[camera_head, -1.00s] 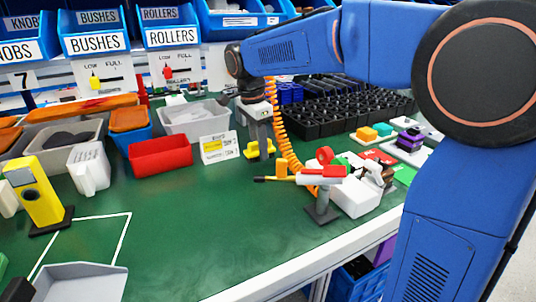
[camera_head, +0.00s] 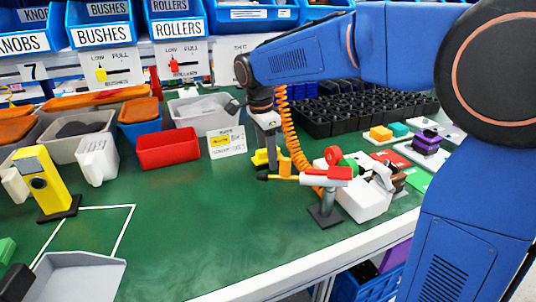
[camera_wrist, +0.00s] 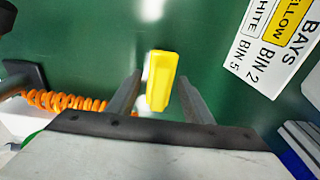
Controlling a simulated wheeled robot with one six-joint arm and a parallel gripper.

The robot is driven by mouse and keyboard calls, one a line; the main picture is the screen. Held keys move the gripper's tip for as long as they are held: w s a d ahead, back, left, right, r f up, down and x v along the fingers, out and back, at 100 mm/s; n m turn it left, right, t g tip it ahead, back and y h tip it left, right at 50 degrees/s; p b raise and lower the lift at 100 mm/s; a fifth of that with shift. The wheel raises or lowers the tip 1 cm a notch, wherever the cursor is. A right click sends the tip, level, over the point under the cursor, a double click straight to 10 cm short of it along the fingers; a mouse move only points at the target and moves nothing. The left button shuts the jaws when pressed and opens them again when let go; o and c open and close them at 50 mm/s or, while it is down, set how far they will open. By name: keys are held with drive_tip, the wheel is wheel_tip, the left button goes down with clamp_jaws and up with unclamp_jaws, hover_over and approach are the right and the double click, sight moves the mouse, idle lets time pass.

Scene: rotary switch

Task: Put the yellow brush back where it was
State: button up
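A small yellow piece, which may be the yellow brush (camera_head: 260,158), is low over or on the green bench. In the head view my gripper (camera_head: 271,155) points down at the piece. No bristles can be made out.
A white card (camera_head: 227,142) stands behind left, beside a red bin (camera_head: 167,148). A tool on a stand (camera_head: 325,195) with an orange coiled hose (camera_head: 293,140) is close on the right. A black compartment tray (camera_head: 360,110) lies behind. The front-centre bench is clear.

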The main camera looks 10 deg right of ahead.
sight(265, 149)
drive_tip(key=shift+r, duration=0.1)
drive_tip(key=r, duration=0.5)
drive_tip(key=a+r, duration=0.1)
drive_tip(key=r, duration=0.1)
drive_tip(key=shift+s+r, duration=0.1)
drive_tip(key=shift+r, duration=0.15)
